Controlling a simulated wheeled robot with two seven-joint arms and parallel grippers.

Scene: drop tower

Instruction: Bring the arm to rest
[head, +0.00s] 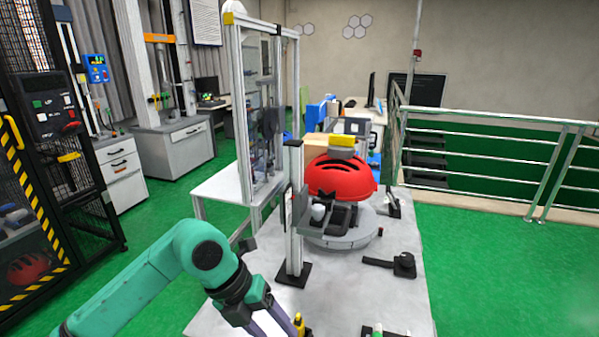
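My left arm comes in from the lower left. My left gripper (270,325) points down at the bottom edge of the head view, over the near part of the grey table. Its fingertips are cut off by the frame, so I cannot tell whether it is open or holds anything. A small yellow and black object (299,323) shows right beside the fingers; I cannot tell whether they touch. My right gripper is not in view.
A red helmet (340,177) sits on a round stand on the grey table (345,290). An upright metal post (294,215) stands close beyond my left gripper. A black clamp-like part (403,264) lies at right. A caged tower (50,150) stands at far left; railings (490,150) are at right.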

